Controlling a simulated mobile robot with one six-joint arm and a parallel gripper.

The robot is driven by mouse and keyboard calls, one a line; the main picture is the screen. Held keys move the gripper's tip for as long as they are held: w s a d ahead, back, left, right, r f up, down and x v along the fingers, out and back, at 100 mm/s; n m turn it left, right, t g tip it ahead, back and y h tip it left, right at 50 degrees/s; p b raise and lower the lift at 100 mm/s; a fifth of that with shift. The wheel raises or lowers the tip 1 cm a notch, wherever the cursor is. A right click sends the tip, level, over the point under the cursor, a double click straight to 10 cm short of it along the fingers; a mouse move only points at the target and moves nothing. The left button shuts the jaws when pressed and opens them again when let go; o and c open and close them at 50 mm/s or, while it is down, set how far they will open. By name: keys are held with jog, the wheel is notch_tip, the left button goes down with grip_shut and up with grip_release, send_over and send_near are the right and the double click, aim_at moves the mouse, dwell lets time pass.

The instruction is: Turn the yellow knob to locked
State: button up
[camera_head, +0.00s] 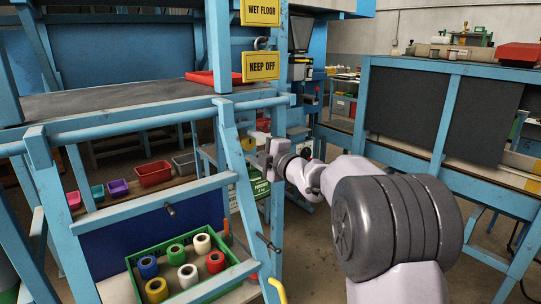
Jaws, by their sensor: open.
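A small, dull yellow round shape (245,144), which looks like the knob, shows behind the blue upright of the frame. It is partly hidden, and I cannot read its setting or any marks. My gripper (259,151) is just to its right, with its jaws toward it. The gripper is open and no object shows between the fingers. I cannot tell whether a finger touches the knob.
Blue posts and slanted rails stand close around my gripper. A green crate (133,264) of coloured rolls sits low in front. Yellow signs (260,66) hang above. A blue bench (450,67) stands at right. A yellow curved bar (278,290) shows at the bottom.

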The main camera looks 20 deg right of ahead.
jog(key=p+v, duration=0.2)
jog(key=v, duration=1.2)
jog(key=shift+s, duration=0.25)
jog(key=shift+d, duration=0.15)
